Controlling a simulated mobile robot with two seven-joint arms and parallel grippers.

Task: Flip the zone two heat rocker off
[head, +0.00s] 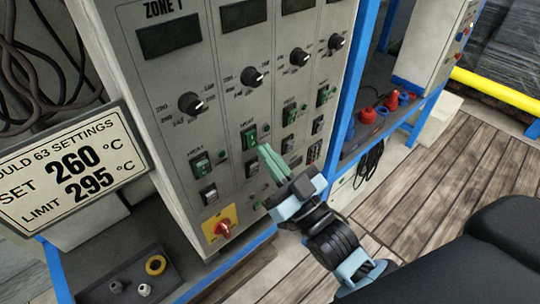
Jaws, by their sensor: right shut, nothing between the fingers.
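The grey control panel has columns of controls, the left one marked ZONE 1. The zone two heat rocker (249,136) is the green rocker in the second column, under the word HEAT. Whether it is tipped on or off is too small to tell. My right gripper (264,150) is shut and empty, with its green fingertips just right of and below this rocker. I cannot tell whether they touch the panel. My left gripper is not in view.
Close by are the zone one rocker (201,163), the zone three rocker (289,115), the second-column knob (252,77) and a red switch on a yellow plate (221,228). A settings sign (65,170) hangs at left. Wooden floor is open at right.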

